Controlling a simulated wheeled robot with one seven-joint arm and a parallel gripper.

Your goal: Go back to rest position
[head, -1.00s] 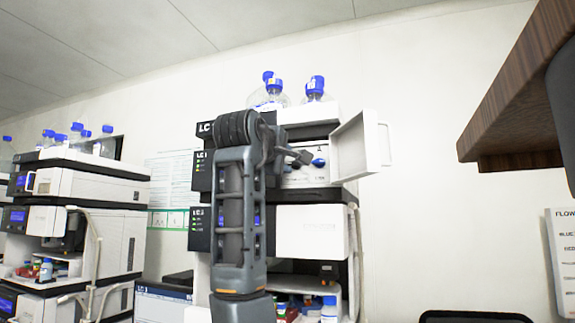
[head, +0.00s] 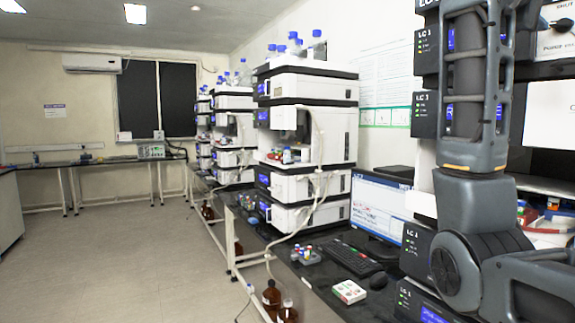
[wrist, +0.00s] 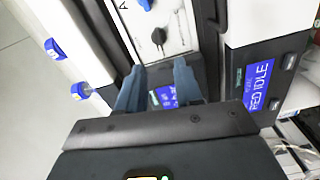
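My gripper (wrist: 158,82) shows in the wrist view with its two fingers apart and nothing visible between them. Beyond the fingertips is the front of an LC 1 stack, with a pale panel (wrist: 160,22) carrying a dark knob (wrist: 158,36) and a blue fitting. A lit blue display (wrist: 258,82) is on the dark module to the right of the fingers. In the head view my arm stands in front of the LC 1 stack (head: 426,52) at the right edge. The gripper itself is outside the head view.
A bench (head: 322,268) runs along the right wall, holding more column stacks (head: 312,88), a monitor (head: 378,207), a keyboard (head: 352,258) and a small white box (head: 349,291). Brown bottles (head: 271,296) stand below its edge. The floor (head: 130,265) to the left is clear.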

